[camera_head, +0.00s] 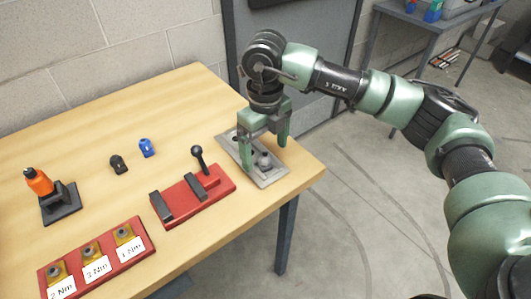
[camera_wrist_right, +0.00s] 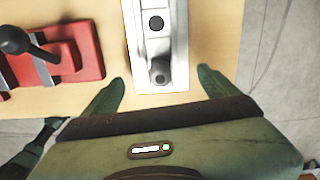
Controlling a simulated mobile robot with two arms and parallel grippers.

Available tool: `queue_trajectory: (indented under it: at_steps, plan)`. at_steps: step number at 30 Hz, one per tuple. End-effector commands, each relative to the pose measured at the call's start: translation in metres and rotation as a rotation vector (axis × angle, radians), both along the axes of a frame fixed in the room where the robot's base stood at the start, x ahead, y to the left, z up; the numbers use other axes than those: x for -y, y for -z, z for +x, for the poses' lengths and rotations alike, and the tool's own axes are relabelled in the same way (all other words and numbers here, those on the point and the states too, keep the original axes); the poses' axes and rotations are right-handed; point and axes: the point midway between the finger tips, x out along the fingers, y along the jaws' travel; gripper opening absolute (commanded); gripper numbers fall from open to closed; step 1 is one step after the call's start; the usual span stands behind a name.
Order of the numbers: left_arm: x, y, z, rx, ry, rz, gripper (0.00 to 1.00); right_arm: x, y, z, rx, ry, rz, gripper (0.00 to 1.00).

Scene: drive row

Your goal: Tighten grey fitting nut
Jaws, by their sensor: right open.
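The grey fitting nut (camera_head: 264,159) stands on a light grey metal plate (camera_head: 273,178) near the right end of the wooden bench. In the right wrist view the nut (camera_wrist_right: 160,70) is at the near end of the plate (camera_wrist_right: 151,47), with a dark round spot further up the plate. My right gripper (camera_head: 262,153) is open and points down over the plate, one finger on each side of the nut. In the right wrist view the fingertips (camera_wrist_right: 160,80) are apart, with visible gaps to the plate's sides. My left gripper is not in view.
A red fixture (camera_head: 216,185) with a black ball lever stands left of the plate. Further left are an orange-handled tool (camera_head: 38,181) on a black stand, small black (camera_head: 118,164) and blue (camera_head: 147,147) pieces, and a red rack (camera_head: 135,251) with torque labels. The bench edge is close right.

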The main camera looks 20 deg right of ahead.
Motion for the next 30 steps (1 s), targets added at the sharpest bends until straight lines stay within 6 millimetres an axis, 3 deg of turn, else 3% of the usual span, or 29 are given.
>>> queue_trajectory:
  at_steps: [24,30]
  plan:
    - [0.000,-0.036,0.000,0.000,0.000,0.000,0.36,0.000,-0.066,0.000,0.001,0.000,0.000,0.89]
    - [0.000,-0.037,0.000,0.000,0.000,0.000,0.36,0.000,-0.069,0.000,0.001,0.000,0.000,0.89]
